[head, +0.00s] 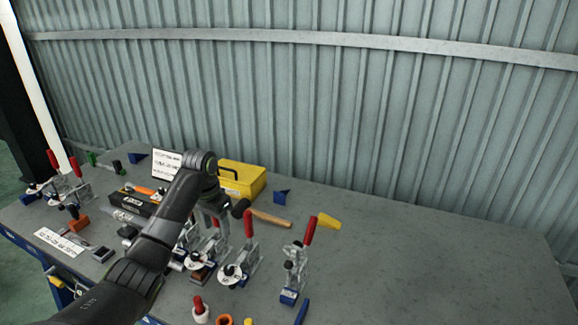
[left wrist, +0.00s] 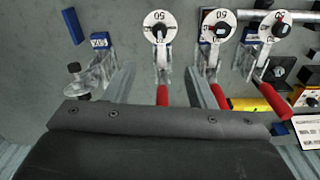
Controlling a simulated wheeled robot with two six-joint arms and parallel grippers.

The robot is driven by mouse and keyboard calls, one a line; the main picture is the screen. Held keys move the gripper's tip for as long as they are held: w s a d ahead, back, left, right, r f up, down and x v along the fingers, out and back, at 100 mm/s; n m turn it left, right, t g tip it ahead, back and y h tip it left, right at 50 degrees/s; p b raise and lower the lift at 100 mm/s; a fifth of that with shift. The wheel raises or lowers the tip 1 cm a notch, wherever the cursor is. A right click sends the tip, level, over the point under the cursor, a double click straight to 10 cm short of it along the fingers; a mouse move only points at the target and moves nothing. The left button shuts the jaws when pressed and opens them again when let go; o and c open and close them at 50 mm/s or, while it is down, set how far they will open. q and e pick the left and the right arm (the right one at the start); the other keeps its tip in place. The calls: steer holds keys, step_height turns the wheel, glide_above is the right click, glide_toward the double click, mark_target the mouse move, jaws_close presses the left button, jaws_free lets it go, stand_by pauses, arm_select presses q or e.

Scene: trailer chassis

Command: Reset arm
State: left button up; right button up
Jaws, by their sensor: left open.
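My left arm reaches in from the lower left of the head view over the workbench (head: 400,250). Its gripper (head: 214,212) points down among the toggle clamps and is partly hidden by the wrist. In the left wrist view the left gripper (left wrist: 158,85) is open, with a grey finger on each side of a red clamp handle (left wrist: 162,96). I see nothing held between the fingers. I cannot tell whether they touch the clamp. My right gripper is in neither view.
Several red-handled toggle clamps (head: 295,262) stand around the gripper. A yellow toolbox (head: 247,180), a hammer (head: 270,217) and a yellow wedge-like piece (head: 329,221) lie behind. A white sign (head: 166,163) stands at the back. The bench's right side is clear; a corrugated wall (head: 400,120) rises behind.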

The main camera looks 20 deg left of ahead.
arm_select(q)
steer(key=s+d+f+t+y, duration=0.1)
steer(key=s+d+f, duration=0.2)
steer(key=s+f, duration=0.45)
steer(key=s+d+f, duration=0.2)
steer(key=s+f, duration=0.5)
steer(key=s, duration=0.2)
steer(key=s+d+r+n+t+y, duration=0.1)
steer(key=s+d+n, duration=0.1)
steer(key=s, duration=0.9)
steer(key=s+d+r+n+t, duration=0.1)
steer(key=s+d+r, duration=0.1)
steer(key=s, duration=0.8)
step_height(320, 180, down, 31)
steer(key=a+g+b, duration=0.1)
steer(key=a+b, duration=0.1)
steer(key=b, duration=0.3)
steer(key=s+d+f+g+b, duration=0.1)
steer(key=s+f+b, duration=0.3)
steer(key=s+f, duration=1.1)
step_height(320, 180, down, 4)
steer(key=shift+s+d+f+h, duration=0.1)
steer(key=shift+s+d+h, duration=0.1)
steer(key=shift+h, duration=0.1)
